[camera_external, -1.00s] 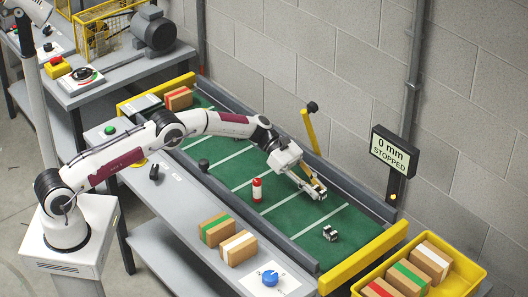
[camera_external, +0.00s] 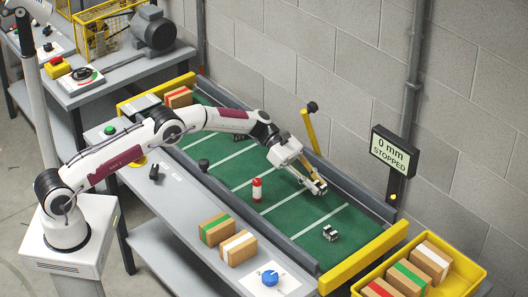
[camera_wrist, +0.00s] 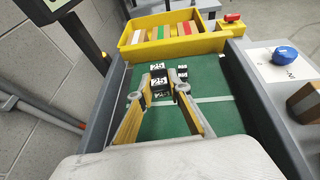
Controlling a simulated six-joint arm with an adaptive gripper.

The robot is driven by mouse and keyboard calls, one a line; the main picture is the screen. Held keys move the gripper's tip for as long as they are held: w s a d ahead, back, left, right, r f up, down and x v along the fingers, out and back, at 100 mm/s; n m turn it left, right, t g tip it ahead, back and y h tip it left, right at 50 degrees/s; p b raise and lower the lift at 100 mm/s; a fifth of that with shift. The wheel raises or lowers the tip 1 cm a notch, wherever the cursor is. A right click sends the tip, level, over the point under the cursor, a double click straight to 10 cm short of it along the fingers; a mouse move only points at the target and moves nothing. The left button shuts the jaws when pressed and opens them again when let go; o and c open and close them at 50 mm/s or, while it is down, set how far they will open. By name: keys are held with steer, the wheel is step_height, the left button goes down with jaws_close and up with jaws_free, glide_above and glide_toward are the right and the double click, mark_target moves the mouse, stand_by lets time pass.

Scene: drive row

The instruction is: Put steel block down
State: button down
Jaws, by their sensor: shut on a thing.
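My gripper (camera_external: 318,188) is low over the right part of the green belt. In the wrist view its fingers (camera_wrist: 160,88) are shut on a dark steel block (camera_wrist: 160,84) with a white "25" label. The fingers hide most of this block in the external view, and I cannot tell whether its underside touches the belt. Small dark blocks with white labels (camera_external: 330,233) sit on the belt towards its near right end. In the wrist view, one labelled "25" (camera_wrist: 157,67) and another beside it (camera_wrist: 182,72) show beyond the held block.
The green belt (camera_external: 235,174) has white cross lines and raised side rails. A red and white cylinder (camera_external: 257,190) stands on it, left of my gripper. A yellow bin (camera_external: 455,270) with striped boxes stands past the belt's end. The display (camera_external: 392,153) reads "0 mm STOPPED".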

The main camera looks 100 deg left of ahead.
steer(key=shift+a, duration=0.1)
steer(key=s+a+r+n+t+y, duration=0.1)
steer(key=s+a+r+n+y, duration=0.15)
steer(key=s+a, duration=0.75)
steer(key=s+a+r+n+t+y, duration=0.1)
steer(key=s+a+n+t+y, duration=0.15)
steer(key=s+a, duration=0.75)
steer(key=s+a+f+n+y, duration=0.2)
steer(key=s+a+f+y, duration=0.1)
steer(key=a, duration=0.6)
steer(key=shift+a+n+y, duration=0.3)
steer(key=shift+a+n, duration=0.1)
steer(key=shift+g, duration=0.25)
glide_above(251, 151)
steer(key=shift+f, duration=3.15)
steer(key=shift+f, duration=1.9)
